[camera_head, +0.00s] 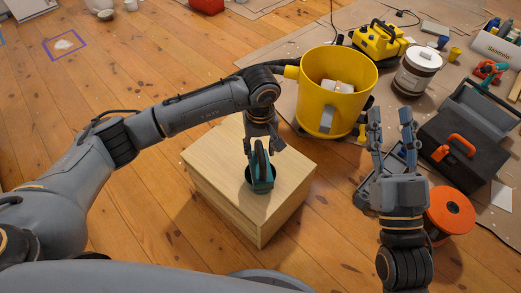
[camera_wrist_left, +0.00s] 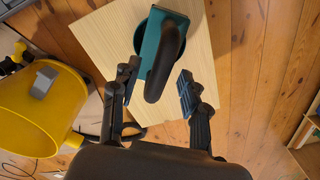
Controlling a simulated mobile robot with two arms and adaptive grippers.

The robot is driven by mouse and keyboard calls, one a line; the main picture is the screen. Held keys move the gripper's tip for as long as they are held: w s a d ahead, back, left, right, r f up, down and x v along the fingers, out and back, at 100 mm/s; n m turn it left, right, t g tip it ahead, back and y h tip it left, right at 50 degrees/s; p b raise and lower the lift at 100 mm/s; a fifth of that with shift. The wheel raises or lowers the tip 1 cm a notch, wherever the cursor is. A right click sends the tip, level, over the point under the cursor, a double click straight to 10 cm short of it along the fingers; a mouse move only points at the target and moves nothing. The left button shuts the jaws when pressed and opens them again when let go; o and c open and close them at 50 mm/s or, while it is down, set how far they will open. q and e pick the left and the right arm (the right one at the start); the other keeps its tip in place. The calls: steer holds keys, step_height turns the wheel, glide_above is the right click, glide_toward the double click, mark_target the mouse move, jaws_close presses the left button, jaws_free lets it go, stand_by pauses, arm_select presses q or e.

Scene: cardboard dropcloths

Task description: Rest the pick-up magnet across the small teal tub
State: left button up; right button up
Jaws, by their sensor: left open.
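The pick-up magnet (camera_head: 259,160), a teal bar with a black curved handle, lies across the top of the small teal tub (camera_head: 262,186) on a pale wooden box. In the left wrist view the magnet (camera_wrist_left: 153,50) spans the tub's round, dark-looking rim (camera_wrist_left: 139,38). The tub is mostly hidden under the magnet. My left gripper (camera_head: 262,146) is just above the magnet. In the left wrist view my left gripper (camera_wrist_left: 158,84) is open, with a finger on each side of the handle and gaps between. My right gripper (camera_head: 390,112) is open and empty at the right.
The wooden box (camera_head: 215,160) has bare top around the tub. A yellow bucket (camera_head: 345,115) stands close behind it to the right. A black toolbox (camera_head: 460,135), an orange reel (camera_head: 450,208) and a white paint bucket (camera_head: 417,72) stand at the right. Floor at left is mostly clear.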

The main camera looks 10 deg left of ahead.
arm_select(q)
step_height(320, 180, up, 11)
stand_by(0.3)
steer(key=shift+f, duration=0.2)
